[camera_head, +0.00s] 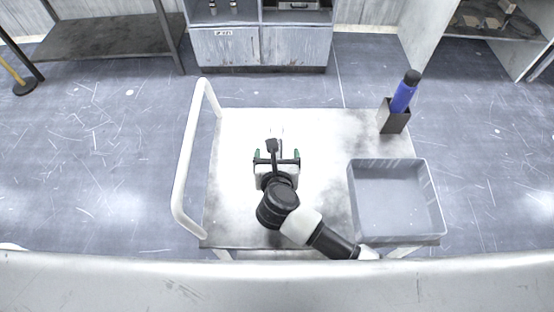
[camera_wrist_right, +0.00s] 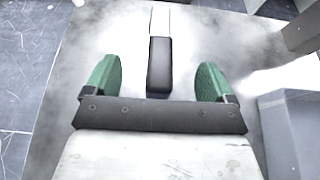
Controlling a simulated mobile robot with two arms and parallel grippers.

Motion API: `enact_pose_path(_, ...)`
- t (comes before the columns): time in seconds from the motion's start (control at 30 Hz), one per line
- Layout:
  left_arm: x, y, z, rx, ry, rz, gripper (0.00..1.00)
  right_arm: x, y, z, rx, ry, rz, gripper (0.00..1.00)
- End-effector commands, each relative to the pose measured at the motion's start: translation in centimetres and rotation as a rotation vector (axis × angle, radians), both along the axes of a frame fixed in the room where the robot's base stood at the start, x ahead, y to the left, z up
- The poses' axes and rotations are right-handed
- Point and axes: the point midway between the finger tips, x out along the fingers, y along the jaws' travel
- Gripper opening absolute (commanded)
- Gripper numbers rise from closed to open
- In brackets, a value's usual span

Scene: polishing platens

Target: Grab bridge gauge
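A slim tool with a black handle (camera_wrist_right: 159,67) and a pale, flat far part lies on the cart top in the right wrist view. I take it for the bridge gauge, but its shape does not confirm this. My right gripper (camera_head: 277,155) is over the middle of the cart, pointing away from me. In the right wrist view, my right gripper (camera_wrist_right: 160,68) is open, its green fingers wide apart on either side of the handle, touching neither side. In the head view the tool is mostly hidden by the gripper and faint against the pale top. My left gripper is not in view.
The white cart (camera_head: 235,130) has a raised handle rail (camera_head: 183,170) at its left. A grey open bin (camera_head: 398,200) stands at the right. Behind it a dark holder (camera_head: 394,116) holds a blue bottle (camera_head: 403,95). Cabinets (camera_head: 262,45) stand farther back.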

Motion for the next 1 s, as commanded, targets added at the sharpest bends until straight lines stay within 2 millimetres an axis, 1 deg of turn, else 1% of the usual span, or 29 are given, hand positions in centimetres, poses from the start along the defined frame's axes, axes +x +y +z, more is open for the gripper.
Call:
enact_pose_path(0.03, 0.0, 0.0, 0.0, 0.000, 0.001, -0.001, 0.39, 0.0, 0.0, 0.0, 0.000, 0.000, 0.000, 0.59)
enact_pose_path(0.2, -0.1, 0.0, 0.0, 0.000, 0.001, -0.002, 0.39, 0.0, 0.0, 0.0, 0.000, 0.000, -0.001, 0.33)
enact_pose_path(0.27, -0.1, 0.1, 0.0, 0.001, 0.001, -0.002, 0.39, 0.0, 0.0, 0.0, 0.000, 0.000, -0.001, 0.23)
enact_pose_path(0.3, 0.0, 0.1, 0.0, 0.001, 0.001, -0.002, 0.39, 0.1, 0.0, 0.2, 0.002, -0.003, -0.001, 0.20)
enact_pose_path(0.53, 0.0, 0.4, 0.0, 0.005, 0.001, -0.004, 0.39, 0.1, 0.0, 0.2, 0.002, -0.003, 0.000, 0.20)
enact_pose_path(0.67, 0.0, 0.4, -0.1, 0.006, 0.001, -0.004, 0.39, 0.0, 0.1, 0.8, 0.005, -0.004, -0.001, 0.20)
enact_pose_path(0.77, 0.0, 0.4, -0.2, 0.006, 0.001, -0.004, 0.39, 0.0, 0.1, 1.7, 0.007, -0.005, -0.002, 0.20)
enact_pose_path(0.93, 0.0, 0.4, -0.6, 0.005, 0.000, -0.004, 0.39, 0.1, -0.1, 4.6, 0.009, -0.006, -0.004, 0.20)
enact_pose_path(1.0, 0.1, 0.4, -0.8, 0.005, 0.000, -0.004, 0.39, 1.0, -1.6, 5.2, 0.002, -0.007, -0.005, 0.20)
